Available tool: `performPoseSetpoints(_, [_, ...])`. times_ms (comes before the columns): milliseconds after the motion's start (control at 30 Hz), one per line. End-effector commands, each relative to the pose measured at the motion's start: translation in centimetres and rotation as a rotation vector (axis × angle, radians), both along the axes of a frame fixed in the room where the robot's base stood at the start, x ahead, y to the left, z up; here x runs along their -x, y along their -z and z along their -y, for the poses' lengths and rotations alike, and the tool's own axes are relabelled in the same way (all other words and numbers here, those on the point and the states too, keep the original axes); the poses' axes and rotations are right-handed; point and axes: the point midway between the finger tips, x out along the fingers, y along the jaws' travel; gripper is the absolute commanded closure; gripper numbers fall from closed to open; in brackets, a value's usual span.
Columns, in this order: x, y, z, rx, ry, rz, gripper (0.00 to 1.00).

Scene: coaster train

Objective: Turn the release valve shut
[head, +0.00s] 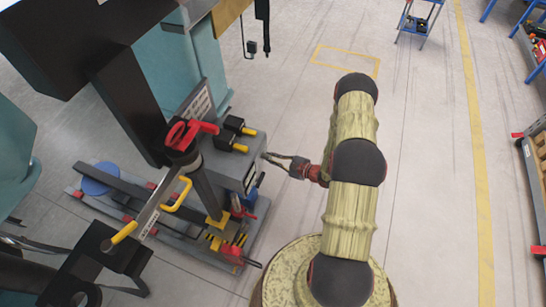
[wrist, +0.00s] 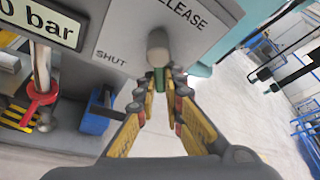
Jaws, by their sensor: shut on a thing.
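The release valve (wrist: 157,45) has a pale rounded hub on a light plate (wrist: 118,38) lettered "RELEASE" and "SHUT". A narrow greenish part (wrist: 159,78) hangs below the hub, between my fingertips. My gripper (wrist: 160,88) is shut on this part, which appears to be the valve's handle; the fingers hide most of it. "SHUT" is printed to the left of the handle. In the head view my gripper (head: 268,157) reaches left to the end of the grey box (head: 240,163); the valve itself is too small to make out there.
Left of the plate are a "0 bar" label (wrist: 38,22) and a red ring (wrist: 40,97). A blue block (wrist: 97,112) sits below. In the head view, a long yellow-gripped lever (head: 124,232) sticks out on the left.

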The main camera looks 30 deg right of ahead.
Motion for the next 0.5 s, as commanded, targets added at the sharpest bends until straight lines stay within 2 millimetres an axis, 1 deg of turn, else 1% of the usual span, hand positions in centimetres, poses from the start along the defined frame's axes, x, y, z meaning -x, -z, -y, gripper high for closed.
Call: performPoseSetpoints(500, [1.0,0.6,-1.2,-0.376,-0.001,-0.296,1.0])
